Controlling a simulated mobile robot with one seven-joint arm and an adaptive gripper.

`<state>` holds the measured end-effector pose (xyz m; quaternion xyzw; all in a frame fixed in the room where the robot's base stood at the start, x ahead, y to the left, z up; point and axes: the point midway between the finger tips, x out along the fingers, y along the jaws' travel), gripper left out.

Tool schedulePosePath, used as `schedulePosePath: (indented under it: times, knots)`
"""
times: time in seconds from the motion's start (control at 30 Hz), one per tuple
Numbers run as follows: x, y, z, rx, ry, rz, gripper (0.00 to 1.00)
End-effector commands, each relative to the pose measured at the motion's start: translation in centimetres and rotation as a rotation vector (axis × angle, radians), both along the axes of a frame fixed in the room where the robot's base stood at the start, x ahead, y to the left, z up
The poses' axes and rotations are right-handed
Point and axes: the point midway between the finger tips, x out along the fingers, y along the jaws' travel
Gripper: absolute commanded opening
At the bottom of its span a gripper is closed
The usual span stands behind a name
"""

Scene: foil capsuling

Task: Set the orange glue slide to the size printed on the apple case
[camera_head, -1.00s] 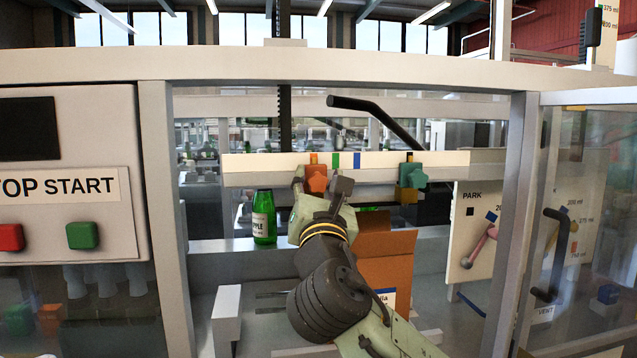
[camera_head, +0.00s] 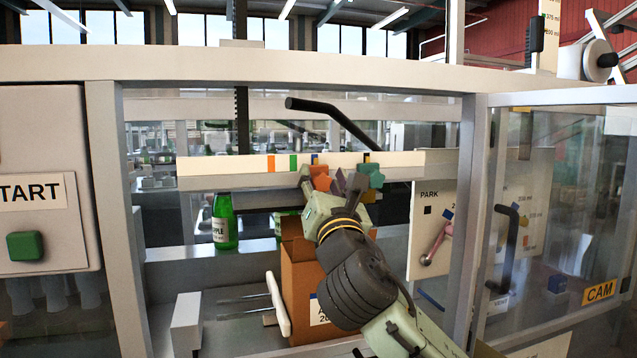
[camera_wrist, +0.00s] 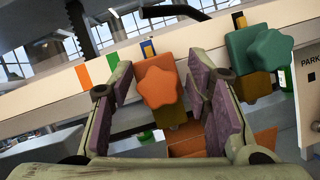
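The orange glue slide (camera_head: 320,178) has a star-shaped knob and sits on the pale rail at the blue mark (camera_wrist: 148,48). It also shows in the wrist view (camera_wrist: 158,85). My gripper (camera_head: 324,182) is around the knob, one finger on each side. In the wrist view my gripper (camera_wrist: 165,108) looks open, with small gaps beside the knob. The brown apple case (camera_head: 297,262) stands below the rail. Its white label (camera_head: 318,311) is partly hidden by my arm, showing only an "A" and "20", so the full size is not readable.
A teal star knob (camera_head: 370,175) sits close right of my gripper, near a black and yellow mark. Orange (camera_head: 271,163) and green (camera_head: 294,162) marks lie left on the rail. A green bottle (camera_head: 224,222) stands behind. A glass door (camera_head: 560,200) is at right.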

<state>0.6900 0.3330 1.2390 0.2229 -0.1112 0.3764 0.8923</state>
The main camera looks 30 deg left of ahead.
Motion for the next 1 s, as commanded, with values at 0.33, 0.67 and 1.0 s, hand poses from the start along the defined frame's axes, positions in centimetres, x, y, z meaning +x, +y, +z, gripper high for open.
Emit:
schedulePosePath:
  times: [0.33, 0.67, 1.0]
  knots:
    - [-0.1, 0.1, -0.1, -0.004, -0.002, 0.001, 0.49]
    - [-3.5, -3.0, -1.9, -0.004, -0.002, 0.001, 0.49]
    - [-7.6, -6.8, -4.1, -0.002, -0.001, 0.0, 0.49]
